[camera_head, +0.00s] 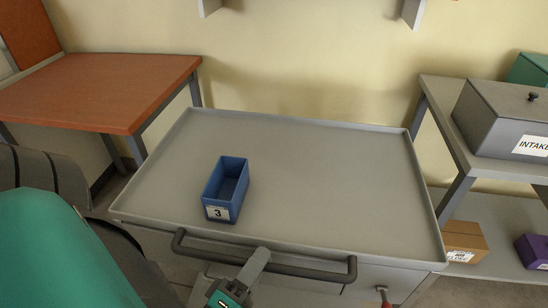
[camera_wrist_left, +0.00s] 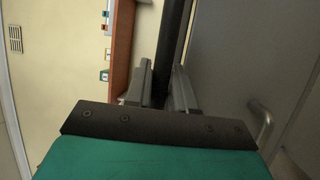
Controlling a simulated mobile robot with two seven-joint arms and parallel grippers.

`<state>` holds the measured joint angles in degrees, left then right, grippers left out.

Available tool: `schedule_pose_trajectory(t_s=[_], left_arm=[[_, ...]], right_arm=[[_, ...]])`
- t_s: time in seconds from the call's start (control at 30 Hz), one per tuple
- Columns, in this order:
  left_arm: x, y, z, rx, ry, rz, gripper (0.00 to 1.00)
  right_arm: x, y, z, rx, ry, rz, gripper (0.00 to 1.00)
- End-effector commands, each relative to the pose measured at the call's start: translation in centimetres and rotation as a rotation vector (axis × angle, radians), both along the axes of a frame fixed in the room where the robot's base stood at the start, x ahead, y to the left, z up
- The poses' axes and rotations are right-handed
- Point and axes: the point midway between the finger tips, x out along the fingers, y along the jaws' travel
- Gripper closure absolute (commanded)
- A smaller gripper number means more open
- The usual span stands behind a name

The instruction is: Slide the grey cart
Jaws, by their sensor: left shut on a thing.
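The grey cart (camera_head: 300,165) stands in the middle of the head view, with a flat rimmed top and a dark bar handle (camera_head: 310,272) along its near side. My left gripper (camera_head: 258,262) is at the middle of this handle and shut on it. In the left wrist view the dark handle bar (camera_wrist_left: 172,45) runs between the two fingers of my left gripper (camera_wrist_left: 163,80). A blue open bin (camera_head: 228,183) labelled 3 sits on the left part of the cart's top. My right gripper is not in view.
An orange-brown table (camera_head: 100,90) stands to the left of the cart. A grey shelf unit (camera_head: 455,150) is close on the right, holding a grey INTAKE box (camera_head: 500,115), with an orange-brown box (camera_head: 465,240) and a purple box (camera_head: 535,250) lower down. A cream wall (camera_head: 300,60) is behind.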

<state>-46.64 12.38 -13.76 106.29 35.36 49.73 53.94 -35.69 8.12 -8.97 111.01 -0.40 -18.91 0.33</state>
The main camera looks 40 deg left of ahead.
Motion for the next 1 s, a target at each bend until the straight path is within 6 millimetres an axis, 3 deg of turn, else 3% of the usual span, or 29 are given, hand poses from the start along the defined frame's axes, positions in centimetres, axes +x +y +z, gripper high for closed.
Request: schedule_pose_trajectory(t_s=[0.3,0.7,0.73,0.93,1.0], left_arm=[[-2.0,-0.2,0.1,0.001,-0.004,-0.002,1.00],[-2.1,-0.3,0.1,0.001,-0.004,-0.003,1.00],[-2.1,-0.3,0.1,0.001,-0.004,-0.003,0.76],[-2.1,-0.2,0.1,0.001,-0.003,-0.002,0.56],[-2.1,-0.2,0.1,0.001,-0.003,-0.002,0.56]], right_arm=[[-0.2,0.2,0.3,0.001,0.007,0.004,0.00],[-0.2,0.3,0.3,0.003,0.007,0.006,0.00],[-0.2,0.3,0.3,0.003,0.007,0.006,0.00],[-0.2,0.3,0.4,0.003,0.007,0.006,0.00],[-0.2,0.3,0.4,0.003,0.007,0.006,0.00]])
